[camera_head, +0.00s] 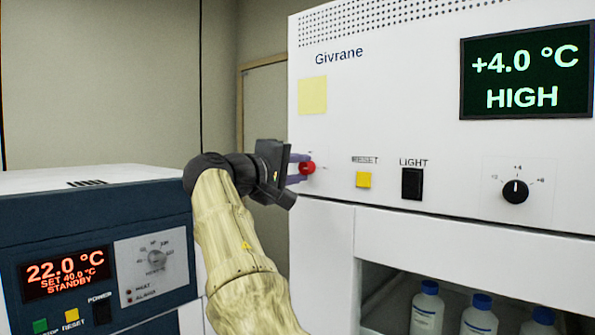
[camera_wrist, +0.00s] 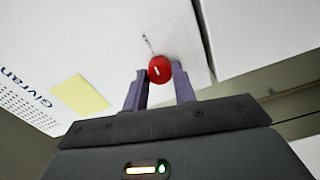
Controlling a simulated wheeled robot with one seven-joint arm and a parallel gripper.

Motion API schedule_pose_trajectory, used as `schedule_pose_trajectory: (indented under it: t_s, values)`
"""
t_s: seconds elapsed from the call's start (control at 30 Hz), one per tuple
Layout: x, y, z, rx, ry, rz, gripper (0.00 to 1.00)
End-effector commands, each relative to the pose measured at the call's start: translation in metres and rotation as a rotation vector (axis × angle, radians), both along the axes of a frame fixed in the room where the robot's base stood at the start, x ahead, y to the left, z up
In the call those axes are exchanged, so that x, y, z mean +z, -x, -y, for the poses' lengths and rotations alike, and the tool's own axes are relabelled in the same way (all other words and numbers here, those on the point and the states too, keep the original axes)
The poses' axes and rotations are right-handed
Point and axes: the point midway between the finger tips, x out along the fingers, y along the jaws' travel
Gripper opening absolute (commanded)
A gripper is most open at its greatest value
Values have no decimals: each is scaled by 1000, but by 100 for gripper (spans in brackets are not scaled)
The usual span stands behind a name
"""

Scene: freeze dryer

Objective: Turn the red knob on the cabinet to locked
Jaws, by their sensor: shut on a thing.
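The red knob (camera_head: 308,168) is on the left of the white cabinet's (camera_head: 420,120) front panel. My gripper (camera_head: 299,170) reaches it from the left, with its purple fingers at the knob. In the wrist view the red knob (camera_wrist: 159,69) sits between the two fingertips (camera_wrist: 160,78), and my gripper is shut on it. A white pointer line shows on the knob's face, slightly tilted in that view. Small printed marks surround the knob, but they are too small to read.
Right of the knob are a yellow RESET button (camera_head: 363,180), a black LIGHT switch (camera_head: 412,184) and a black dial (camera_head: 515,191). A yellow note (camera_head: 312,95) is above. A blue unit (camera_head: 110,240) stands at left. Bottles (camera_head: 427,308) stand in the cabinet below.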

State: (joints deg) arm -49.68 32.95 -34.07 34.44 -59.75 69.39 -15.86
Motion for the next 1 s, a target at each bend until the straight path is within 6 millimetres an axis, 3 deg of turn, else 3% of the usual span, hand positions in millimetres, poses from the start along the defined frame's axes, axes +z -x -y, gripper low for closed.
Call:
schedule_pose_trajectory:
  t_s: [0.33, 0.37, 0.47, 0.8, 1.0]
  values:
    - [-1, 0, 0, -2, -5, 1, 4]
    - [-1, 0, 0, -1, -5, 0, 29]
    - [-1, 0, 0, -2, -4, 0, 48]
    - [-1, 1, -1, 0, -3, 1, 49]
    - [-3, 16, -14, 3, -3, 1, 49]
